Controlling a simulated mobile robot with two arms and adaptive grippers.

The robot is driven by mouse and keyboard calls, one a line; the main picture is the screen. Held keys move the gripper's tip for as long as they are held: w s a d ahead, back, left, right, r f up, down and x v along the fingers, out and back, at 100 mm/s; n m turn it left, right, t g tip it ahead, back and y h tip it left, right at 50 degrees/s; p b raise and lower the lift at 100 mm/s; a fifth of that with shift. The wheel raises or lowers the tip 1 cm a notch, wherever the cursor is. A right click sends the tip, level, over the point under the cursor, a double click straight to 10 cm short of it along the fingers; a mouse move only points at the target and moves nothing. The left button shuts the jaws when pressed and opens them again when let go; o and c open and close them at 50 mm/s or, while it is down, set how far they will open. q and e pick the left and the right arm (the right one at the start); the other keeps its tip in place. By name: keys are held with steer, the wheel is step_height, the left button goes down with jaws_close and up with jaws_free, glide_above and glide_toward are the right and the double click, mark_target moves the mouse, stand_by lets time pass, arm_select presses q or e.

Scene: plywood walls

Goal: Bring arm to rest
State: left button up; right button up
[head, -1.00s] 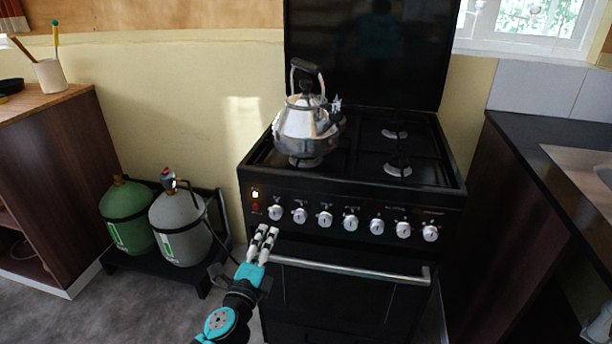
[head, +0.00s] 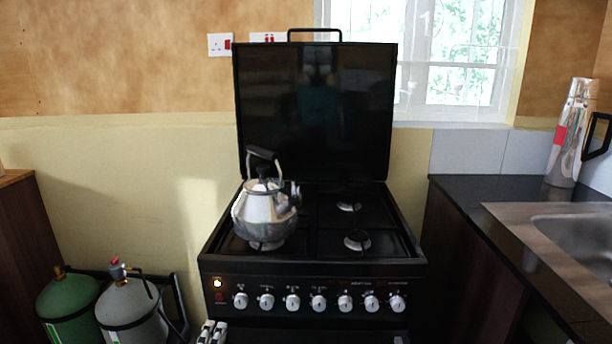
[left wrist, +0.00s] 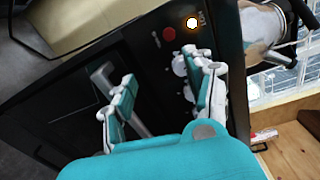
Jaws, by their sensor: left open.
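My left gripper (head: 212,333) shows only its white fingertips at the bottom edge of the head view, in front of the stove's lower left front. In the left wrist view the gripper (left wrist: 165,100) is open and empty, with its teal and white fingers apart. The black stove (head: 310,268) is in front of it, with a row of silver knobs and a lit indicator at the left of its panel. A metal kettle (head: 265,212) stands on the stove's left side. The rest of my left arm is hidden below the head view. My right gripper is in neither view.
A green gas cylinder (head: 68,308) and a grey gas cylinder (head: 131,312) stand left of the stove. A counter with a sink (head: 585,243) is at the right, with a tall flask (head: 570,135) on it. The stove's raised black lid (head: 315,115) stands behind the burners.

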arm_select(q)
steer(key=s+a+f+n+g+p, duration=0.1)
steer(key=s+f+n+g+p, duration=0.15)
steer(key=s+f, duration=0.55)
steer(key=s+a+f+n+g+y+p, duration=0.15)
steer(key=s+f+n+g, duration=0.3)
steer(key=f, duration=0.75)
steer(key=s+a+f+n+g+h+p, duration=0.1)
steer(key=s+a+f+n+g+p, duration=0.15)
steer(key=s+f, duration=0.55)
steer(key=s+f+n+g+p, duration=0.1)
steer(key=s+f, duration=0.3)
steer(key=s, duration=0.6)
steer(key=s+d+f+n+g+p, duration=0.1)
steer(key=s+f+n+g+p, duration=0.1)
steer(key=s, duration=0.9)
steer(key=s+f+n+g+p, duration=0.2)
steer(key=s+f+n+g, duration=0.2)
steer(key=s, duration=0.6)
steer(key=shift+s+d+f+n, duration=0.35)
steer(key=shift+f+n, duration=0.2)
steer(key=shift+f, duration=0.35)
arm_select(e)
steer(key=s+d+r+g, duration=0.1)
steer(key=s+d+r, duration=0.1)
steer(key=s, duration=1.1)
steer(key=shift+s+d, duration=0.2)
arm_select(q)
steer(key=shift+w, duration=0.1)
